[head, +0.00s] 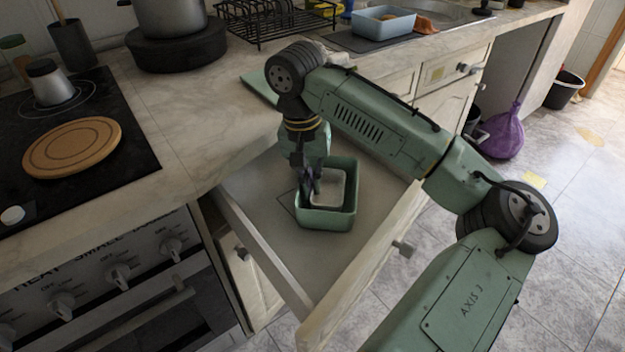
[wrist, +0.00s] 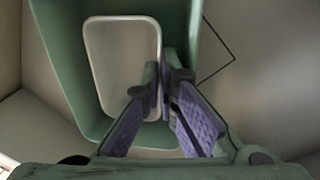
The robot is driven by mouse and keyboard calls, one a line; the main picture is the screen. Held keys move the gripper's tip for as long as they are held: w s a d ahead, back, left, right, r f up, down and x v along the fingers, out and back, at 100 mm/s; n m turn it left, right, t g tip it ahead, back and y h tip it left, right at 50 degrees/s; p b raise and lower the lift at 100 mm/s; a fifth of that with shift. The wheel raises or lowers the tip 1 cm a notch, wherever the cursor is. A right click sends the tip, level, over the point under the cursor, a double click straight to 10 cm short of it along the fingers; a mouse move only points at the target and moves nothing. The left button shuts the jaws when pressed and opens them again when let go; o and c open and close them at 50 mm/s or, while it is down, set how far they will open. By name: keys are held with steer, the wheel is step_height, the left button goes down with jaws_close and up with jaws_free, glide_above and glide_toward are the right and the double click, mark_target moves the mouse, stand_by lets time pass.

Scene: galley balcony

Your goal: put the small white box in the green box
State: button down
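The green box (head: 327,219) stands in the open drawer, and its wall (wrist: 188,40) shows in the wrist view. The small white box (head: 338,185) is inside the green box, within its walls; its pale open top also shows in the wrist view (wrist: 115,60). Whether it rests on the green box's floor is hard to tell. My gripper (head: 312,182) points down into the green box. In the wrist view its purple-padded fingertips (wrist: 162,84) are close together at the white box's right edge, one on each side of the rim, apparently pinching it.
The drawer (head: 270,215) is pulled out, with bare floor around the green box. Its front panel (head: 365,262) stands to the right. The counter and stove, with a round wooden board (head: 72,147), lie left. A pot (head: 170,15) and a dish rack (head: 275,20) stand behind.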

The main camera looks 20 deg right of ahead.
steer(key=shift+f, duration=0.25)
steer(key=c, duration=2.3)
jaws_free()
steer(key=o, duration=0.6)
steer(key=shift+r, duration=0.15)
steer(key=shift+r+p, duration=1.4)
steer(key=shift+p, duration=0.35)
step_height(320, 180, up, 4)
steer(key=p, duration=0.5)
